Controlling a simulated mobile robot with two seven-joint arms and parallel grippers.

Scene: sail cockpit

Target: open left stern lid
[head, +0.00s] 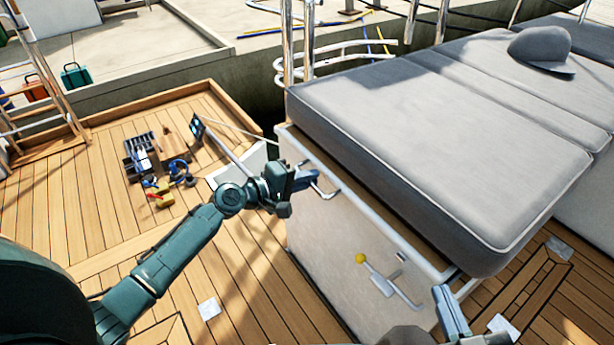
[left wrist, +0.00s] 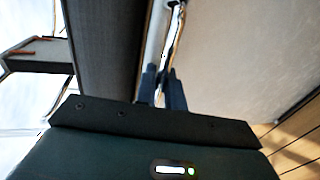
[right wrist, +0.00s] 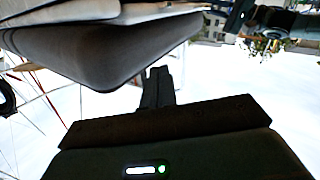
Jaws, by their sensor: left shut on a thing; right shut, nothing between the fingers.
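The stern locker (head: 335,235) has a pale front wall, with a long grey cushion (head: 430,130) on top. The lid edge (head: 410,245) runs under the cushion; I cannot tell whether the lid is raised. My left gripper (head: 312,177) is shut on the chrome handle (head: 327,190) near the left end of the locker front. In the left wrist view the fingers (left wrist: 161,85) close around the handle's bar (left wrist: 172,45). My right gripper (head: 445,296) is shut and empty by the locker's right front corner. In the right wrist view its fingers (right wrist: 157,86) are near the cushion (right wrist: 110,55).
A cap (head: 543,48) lies on the cushion. Small tools (head: 165,180) lie on the wooden deck to the left. Chrome rails (head: 300,45) stand behind the locker.

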